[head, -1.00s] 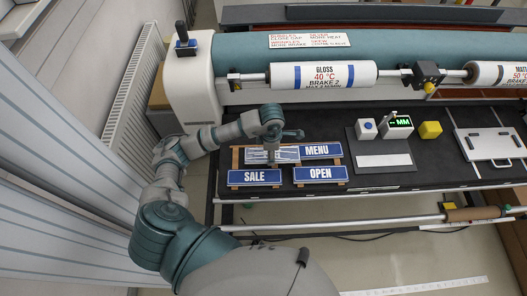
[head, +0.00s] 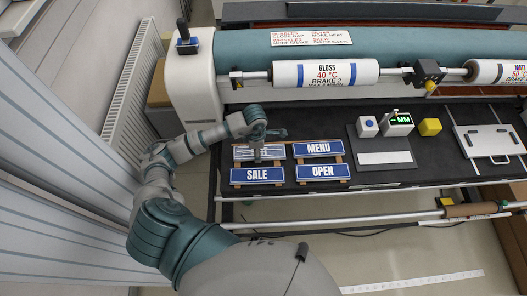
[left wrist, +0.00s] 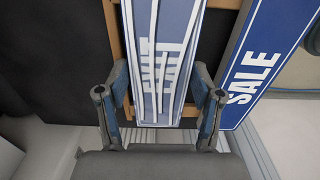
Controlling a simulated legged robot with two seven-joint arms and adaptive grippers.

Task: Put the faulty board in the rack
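The faulty board (head: 256,153), blue and white with doubled, streaked lettering, lies on wooden slats (head: 237,163) behind the SALE board (head: 257,175). In the left wrist view the faulty board (left wrist: 165,60) runs up between my fingers, with wood showing beside it. My left gripper (head: 258,143) is over the board; in the wrist view its fingers (left wrist: 160,92) stand apart, one on each side, with gaps visible to the board's edges. My right gripper is not in view.
The MENU board (head: 318,149) lies to the right and the OPEN board (head: 322,171) in front of it. The roller (head: 325,74) runs behind.

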